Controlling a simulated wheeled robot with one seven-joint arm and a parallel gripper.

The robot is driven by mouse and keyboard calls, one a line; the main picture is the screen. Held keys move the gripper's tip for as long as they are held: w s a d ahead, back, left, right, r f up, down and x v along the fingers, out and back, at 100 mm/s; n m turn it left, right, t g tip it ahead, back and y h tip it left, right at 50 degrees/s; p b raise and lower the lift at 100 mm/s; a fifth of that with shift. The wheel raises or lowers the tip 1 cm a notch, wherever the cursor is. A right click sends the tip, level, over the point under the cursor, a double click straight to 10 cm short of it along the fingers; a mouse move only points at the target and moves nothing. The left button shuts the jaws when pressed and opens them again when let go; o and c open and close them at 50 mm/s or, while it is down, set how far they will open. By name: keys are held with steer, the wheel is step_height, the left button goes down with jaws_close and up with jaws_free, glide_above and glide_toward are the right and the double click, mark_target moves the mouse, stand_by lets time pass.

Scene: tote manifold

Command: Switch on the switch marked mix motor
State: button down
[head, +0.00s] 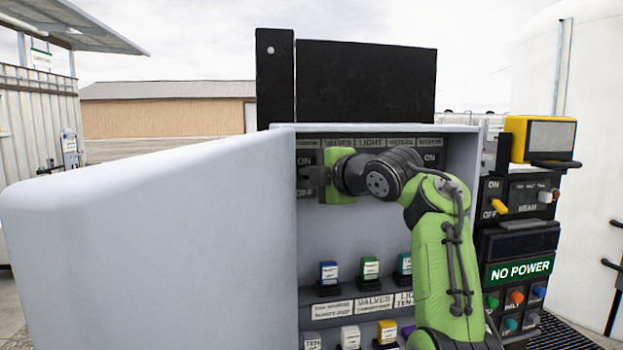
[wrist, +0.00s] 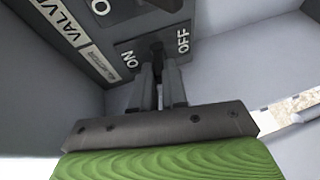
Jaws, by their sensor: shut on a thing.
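My gripper (head: 316,178) reaches into the open cabinet at the leftmost switch of the top row. In the wrist view my gripper (wrist: 159,78) is shut on a dark switch lever (wrist: 157,47) on a black plate marked ON and OFF. The lever's tip shows above the fingers, between the two words; I cannot tell its exact position. The strip label (wrist: 99,66) beside this plate is too blurred to read, so I cannot confirm it says mix motor. The neighbouring label reads VALVES (wrist: 72,22). In the head view my wrist hides part of the row.
The cabinet door (head: 150,250) stands open on the left. Lower shelves carry several coloured switches, including a blue one (head: 329,273) and a green one (head: 370,268). On the right, a panel has a yellow lever (head: 499,207) and a NO POWER sign (head: 519,270).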

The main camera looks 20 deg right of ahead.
steer(key=c, duration=1.2)
jaws_free()
steer(key=shift+w, duration=0.1)
steer(key=shift+o, duration=0.2)
steer(key=b+v, duration=0.1)
steer(key=v, duration=1.5)
